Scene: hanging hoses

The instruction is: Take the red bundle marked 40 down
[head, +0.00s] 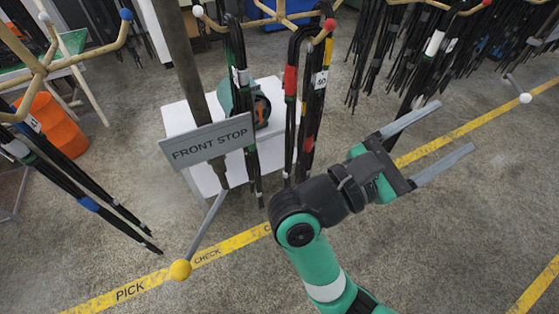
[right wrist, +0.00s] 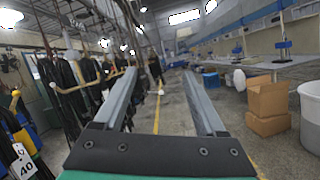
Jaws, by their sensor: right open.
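The red bundle marked 40 is a set of black hoses with a red band (head: 290,80) and a white tag reading 40 (head: 320,82). It hangs over a yellow rack arm with a red ball tip (head: 330,24), at the upper middle of the head view. My left gripper is not in view.
A FRONT STOP sign (head: 208,142) hangs left of the bundle, with a yellow-balled rod (head: 181,270) below. Another dark bundle (head: 240,80) hangs close left. A white stand (head: 180,122) is behind. More hoses (head: 385,50) hang at right. Cardboard boxes (right wrist: 268,98) stand farther off.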

